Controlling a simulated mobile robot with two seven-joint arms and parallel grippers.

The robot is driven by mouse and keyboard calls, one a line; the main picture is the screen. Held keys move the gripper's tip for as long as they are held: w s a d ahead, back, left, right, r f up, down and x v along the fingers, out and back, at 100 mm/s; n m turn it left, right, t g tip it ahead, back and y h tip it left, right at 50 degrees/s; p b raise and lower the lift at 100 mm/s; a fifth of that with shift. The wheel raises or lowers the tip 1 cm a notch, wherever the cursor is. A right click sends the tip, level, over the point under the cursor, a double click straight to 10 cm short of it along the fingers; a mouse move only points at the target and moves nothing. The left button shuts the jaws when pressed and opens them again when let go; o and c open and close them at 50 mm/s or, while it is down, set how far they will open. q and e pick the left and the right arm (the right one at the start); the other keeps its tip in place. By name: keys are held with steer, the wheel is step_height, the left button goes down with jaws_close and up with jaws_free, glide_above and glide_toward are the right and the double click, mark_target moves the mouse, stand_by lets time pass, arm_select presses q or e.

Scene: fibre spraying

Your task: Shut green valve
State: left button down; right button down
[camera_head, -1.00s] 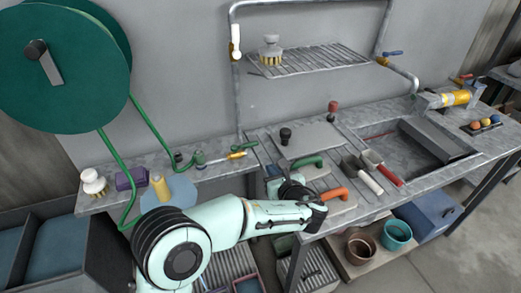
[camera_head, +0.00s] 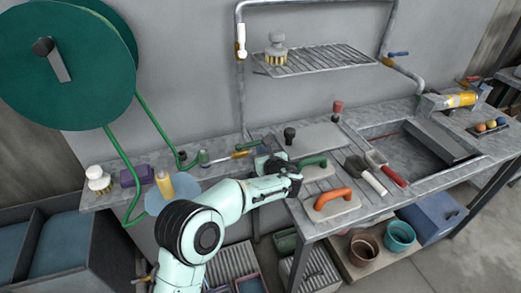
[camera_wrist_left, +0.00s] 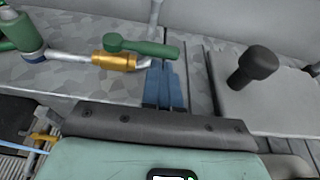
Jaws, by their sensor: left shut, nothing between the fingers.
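The green valve shows in the left wrist view as a brass body (camera_wrist_left: 115,61) on a grey pipe with a green lever handle (camera_wrist_left: 143,48) on top. The handle lies roughly along the pipe, its free end pointing right. In the head view the green handle (camera_head: 250,145) is at the back of the bench, left of the boards. My left gripper (camera_wrist_left: 166,68) is shut and empty, its blue fingers just below the handle's free end. I cannot tell whether they touch it. In the head view this gripper (camera_head: 263,162) is partly hidden by my wrist. My right gripper is not in view.
A black-knobbed float (camera_wrist_left: 250,68) stands right of the fingers. A green bottle-like fitting (camera_wrist_left: 22,35) is at the pipe's left end. A green hose reel (camera_head: 65,65) hangs at upper left.

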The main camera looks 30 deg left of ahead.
arm_select(q)
steer(key=shift+w+a, duration=0.45)
steer(key=shift+a, duration=0.05)
